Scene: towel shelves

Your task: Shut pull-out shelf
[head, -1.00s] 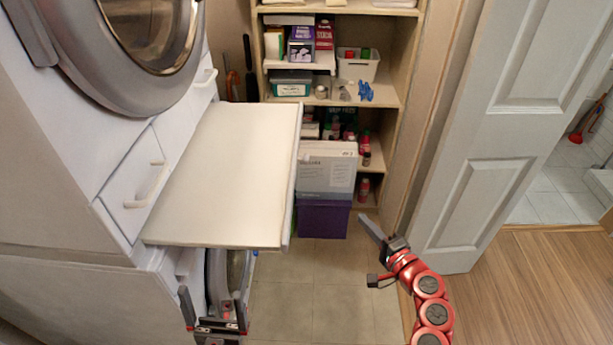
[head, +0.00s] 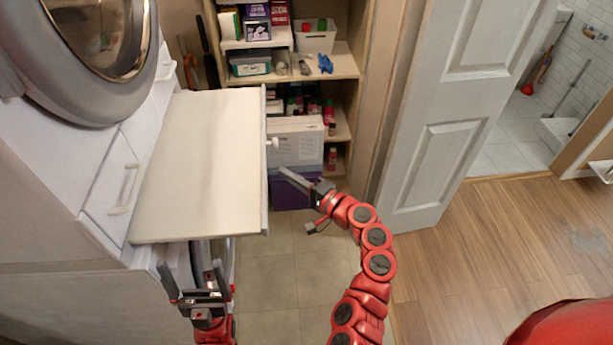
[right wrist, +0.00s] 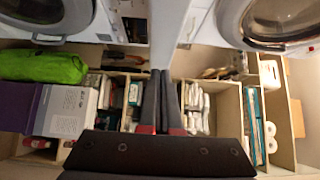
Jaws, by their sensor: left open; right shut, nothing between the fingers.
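The pull-out shelf (head: 200,165) is a flat cream board standing out from the white unit under the round-doored machine. A small white knob (head: 273,143) sits on its front edge, on the right. My right gripper (head: 285,172) is shut and empty, just right of that front edge and below the knob in the picture, with a gap visible. In the right wrist view its fingers (right wrist: 161,85) are together. My left gripper (head: 192,272) is open and empty below the shelf's near edge, in front of the lower unit.
A white drawer with a handle (head: 125,188) is left of the shelf. Behind stands an open cabinet (head: 345,65) with boxes and bottles; a purple box (head: 290,192) is at its foot. A white door (head: 450,120) stands open at right. The tiled floor (head: 290,275) is clear.

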